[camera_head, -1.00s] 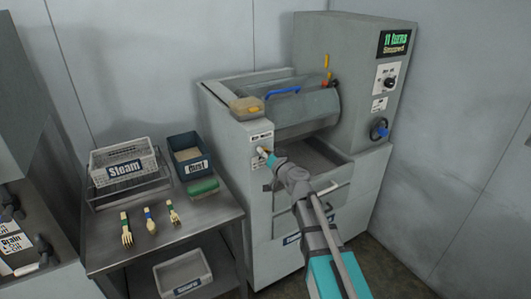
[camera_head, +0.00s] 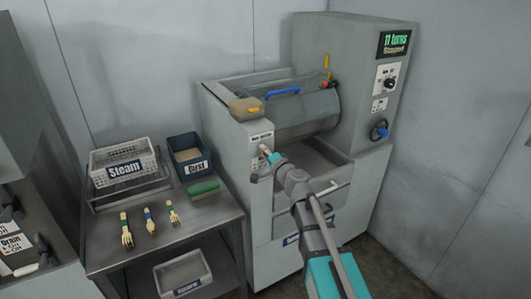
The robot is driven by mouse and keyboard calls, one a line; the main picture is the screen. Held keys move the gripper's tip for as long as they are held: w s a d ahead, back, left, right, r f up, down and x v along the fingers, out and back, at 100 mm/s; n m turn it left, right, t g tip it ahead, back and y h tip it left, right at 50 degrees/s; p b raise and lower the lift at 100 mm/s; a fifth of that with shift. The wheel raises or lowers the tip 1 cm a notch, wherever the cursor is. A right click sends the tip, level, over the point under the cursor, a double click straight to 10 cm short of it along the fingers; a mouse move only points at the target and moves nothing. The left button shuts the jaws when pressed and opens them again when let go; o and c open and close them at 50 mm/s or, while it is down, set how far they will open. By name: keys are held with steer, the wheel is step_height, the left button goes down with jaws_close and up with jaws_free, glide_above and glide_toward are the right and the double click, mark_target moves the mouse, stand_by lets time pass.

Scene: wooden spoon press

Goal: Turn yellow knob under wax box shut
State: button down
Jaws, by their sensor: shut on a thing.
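The wax box (camera_head: 245,109) is a small yellowish box on the top left of the grey machine, with a small yellow piece low on its front. Below it, the machine's front panel carries a small white label (camera_head: 261,138). My gripper (camera_head: 267,153) reaches this panel just under the label, below the wax box. It is shut on a small part there that I take to be the yellow knob. The fingers hide most of that part, so its colour and angle cannot be made out.
A display (camera_head: 394,43) on the machine's tall right part reads "11 turns Stopped". A blue handwheel (camera_head: 379,130) sits below it.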

steer(key=shift+w+d+m, duration=0.1)
steer(key=shift+w+m, duration=0.05)
steer(key=shift+m, duration=0.35)
steer(key=shift+c, duration=2.2)
jaws_free()
steer(key=shift+s, duration=0.2)
steer(key=s+d+f+n+g+h+p, duration=0.2)
steer(key=s+d+f+n+g+h, duration=0.1)
steer(key=s+d, duration=0.4)
steer(key=s+d+f+n+g+h+p, duration=0.2)
steer(key=s+d+f+g, duration=0.3)
steer(key=s, duration=0.5)
steer(key=s+d+f+n+g+h+p, duration=0.2)
steer(key=s+d+f+n+g+h, duration=0.2)
steer(key=s+d+g, duration=0.3)
steer(key=s+d+h, duration=0.1)
steer(key=d, duration=0.3)
steer(key=shift+s+d+f+n+p, duration=0.15)
steer(key=shift+s+f+n+p, duration=0.1)
steer(key=shift+s+n+p, duration=0.1)
